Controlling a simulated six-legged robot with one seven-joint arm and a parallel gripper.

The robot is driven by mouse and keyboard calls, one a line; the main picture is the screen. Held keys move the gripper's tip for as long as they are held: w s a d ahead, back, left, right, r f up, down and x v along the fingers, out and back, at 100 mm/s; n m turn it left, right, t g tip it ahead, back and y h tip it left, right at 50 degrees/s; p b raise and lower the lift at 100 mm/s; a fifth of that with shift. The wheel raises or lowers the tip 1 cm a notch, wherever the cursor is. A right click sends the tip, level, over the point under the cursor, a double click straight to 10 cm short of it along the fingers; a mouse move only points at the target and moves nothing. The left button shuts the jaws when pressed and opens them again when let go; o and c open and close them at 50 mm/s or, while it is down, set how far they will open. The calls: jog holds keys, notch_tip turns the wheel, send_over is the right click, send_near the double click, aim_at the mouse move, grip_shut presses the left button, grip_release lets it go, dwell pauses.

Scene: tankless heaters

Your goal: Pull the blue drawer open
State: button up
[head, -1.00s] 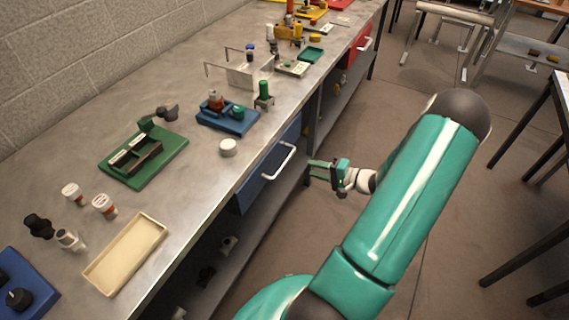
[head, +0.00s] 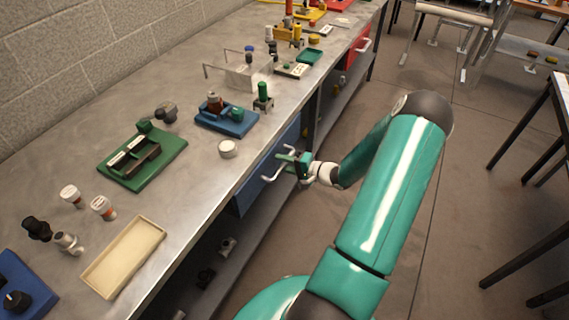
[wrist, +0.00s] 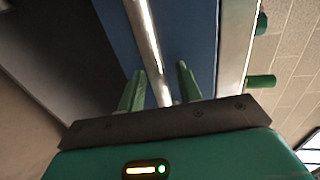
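The blue drawer (head: 246,190) sits under the front edge of the metal workbench and looks shut. Its pale bar handle (head: 268,179) stands out from its front. My gripper (head: 283,160) is at the handle in the head view and covers part of it. In the wrist view the blue drawer front (wrist: 190,40) lies ahead, and the handle bar (wrist: 148,45) runs down between the two green fingers of my gripper (wrist: 161,80). The fingers are apart, one on each side of the bar, with visible gaps.
The workbench (head: 190,195) carries a cream tray (head: 125,257), a green board (head: 143,160), a blue block (head: 227,120) and a white round lid (head: 228,148) near its edge. A red drawer (head: 358,48) is farther along. The floor (head: 440,230) to the right is clear up to the black table legs.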

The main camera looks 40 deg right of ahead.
grip_shut()
jog(key=f+v, duration=0.3)
jog(key=v, duration=1.1)
jog(key=s+f+v, duration=0.1)
jog(key=f+v, duration=0.2)
jog(key=v, duration=1.1)
jog(key=shift+s, duration=0.1)
jog(key=shift+o, duration=0.4)
grip_release()
